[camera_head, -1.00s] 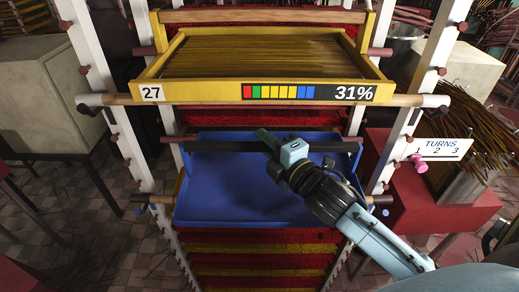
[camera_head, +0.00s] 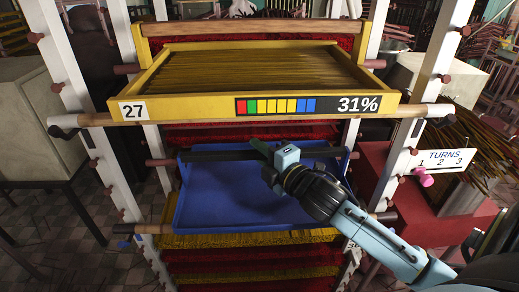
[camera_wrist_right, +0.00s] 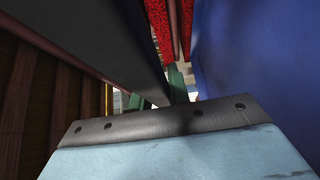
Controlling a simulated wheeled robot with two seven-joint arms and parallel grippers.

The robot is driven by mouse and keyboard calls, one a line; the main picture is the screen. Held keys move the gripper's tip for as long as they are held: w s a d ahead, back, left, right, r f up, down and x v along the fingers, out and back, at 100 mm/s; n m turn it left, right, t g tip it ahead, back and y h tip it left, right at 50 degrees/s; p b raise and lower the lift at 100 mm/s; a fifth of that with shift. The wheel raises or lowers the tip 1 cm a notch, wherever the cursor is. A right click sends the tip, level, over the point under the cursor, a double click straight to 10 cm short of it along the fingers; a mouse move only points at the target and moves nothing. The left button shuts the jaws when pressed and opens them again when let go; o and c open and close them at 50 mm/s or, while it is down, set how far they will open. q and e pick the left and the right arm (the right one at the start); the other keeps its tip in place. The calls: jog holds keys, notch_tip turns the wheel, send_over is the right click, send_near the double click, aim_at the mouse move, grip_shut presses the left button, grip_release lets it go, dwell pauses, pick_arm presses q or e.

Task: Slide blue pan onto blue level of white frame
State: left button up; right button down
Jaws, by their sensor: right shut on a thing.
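The blue pan (camera_head: 235,200) is between the posts of the white frame (camera_head: 75,110), below the yellow tray. A dark bar (camera_head: 215,156) runs across its far side. My right gripper (camera_head: 264,149) reaches over the pan from the lower right and is shut at this bar. In the right wrist view the green fingers (camera_wrist_right: 165,95) lie between the dark bar (camera_wrist_right: 100,45) and the blue pan surface (camera_wrist_right: 250,60). My left gripper is not in view.
The yellow tray (camera_head: 190,107), marked 27 and 31%, holds incense sticks just above. Yellow and red layers (camera_head: 255,255) lie below and behind. A red stand (camera_head: 440,205) with a TURNS sign (camera_head: 444,160) is at right, a grey cabinet (camera_head: 35,125) at left.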

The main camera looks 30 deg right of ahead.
jog(key=shift+w, duration=0.1)
jog(key=c, duration=0.9)
grip_release()
jog(key=shift+f, duration=0.1)
jog(key=shift+s+a+p, duration=0.2)
jog(key=shift+s+a, duration=0.15)
jog(key=shift+s, duration=0.25)
jog(key=shift+s+a+p, duration=0.15)
jog(key=shift+s+a, duration=0.2)
jog(key=shift+s, duration=0.25)
jog(key=shift+s+a+p, duration=0.15)
jog(key=shift+s+a, duration=0.3)
jog(key=shift+s, duration=0.3)
jog(key=shift+s+a+p, duration=0.1)
jog(key=shift+s+a, duration=0.35)
jog(key=shift+s, duration=0.3)
jog(key=shift+s+a+p, duration=0.15)
jog(key=shift+s+a, duration=0.3)
jog(key=shift+s, duration=0.3)
jog(key=shift+s+a, duration=0.45)
jog(key=shift+s, duration=0.3)
jog(key=shift+s+a, duration=0.45)
jog(key=shift+s, duration=0.25)
jog(key=shift+s+a, duration=0.45)
jog(key=shift+s, duration=0.3)
